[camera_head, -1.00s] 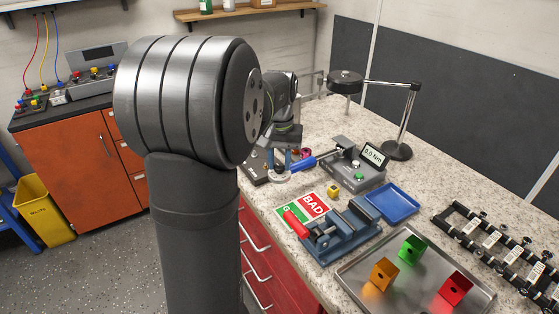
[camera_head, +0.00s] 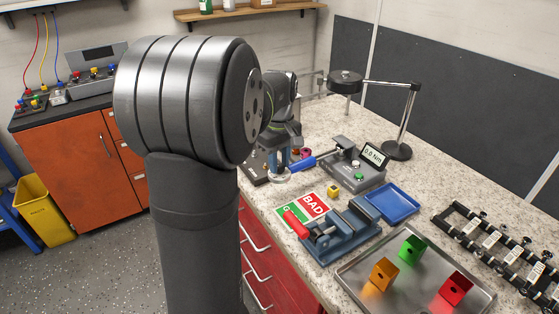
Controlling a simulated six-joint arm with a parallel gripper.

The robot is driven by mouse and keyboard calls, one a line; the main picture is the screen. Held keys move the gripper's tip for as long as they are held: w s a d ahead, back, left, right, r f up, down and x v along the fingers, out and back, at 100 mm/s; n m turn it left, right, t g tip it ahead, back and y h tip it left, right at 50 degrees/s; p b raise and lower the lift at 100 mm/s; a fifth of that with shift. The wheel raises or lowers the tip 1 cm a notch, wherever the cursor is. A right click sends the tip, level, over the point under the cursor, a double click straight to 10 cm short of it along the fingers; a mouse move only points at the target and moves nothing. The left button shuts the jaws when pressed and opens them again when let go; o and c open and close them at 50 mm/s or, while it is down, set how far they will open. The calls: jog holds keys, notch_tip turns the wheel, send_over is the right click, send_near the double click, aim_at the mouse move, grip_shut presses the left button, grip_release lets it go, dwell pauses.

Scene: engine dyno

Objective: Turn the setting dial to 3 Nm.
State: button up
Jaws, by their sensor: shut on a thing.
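My gripper (camera_head: 279,162) points down at the near left part of the bench, with its blue-grey fingers close together. It is shut on the setting dial (camera_head: 280,178), a small pale round piece just below the fingertips. The fingers cover much of it, and its markings are too small to read. The tester's display (camera_head: 374,154) reads 0.0 Nm.
A BAD sign card (camera_head: 313,204), a yellow block (camera_head: 333,190), a blue vice (camera_head: 345,232) and a blue tray (camera_head: 392,203) lie in front. A desk lamp (camera_head: 403,120) stands behind. A metal tray (camera_head: 360,270) holds coloured brackets.

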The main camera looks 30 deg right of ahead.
aim_at(279, 166)
jog(key=shift+n, duration=0.6)
jog(key=o, duration=1)
jog(key=shift+c, duration=0.2)
notch_tip(279, 166, up, 18)
jog(key=shift+f, duration=0.25)
notch_tip(279, 166, down, 18)
jog(key=shift+r, duration=0.25)
dwell(0.3)
jog(key=shift+r, duration=0.1)
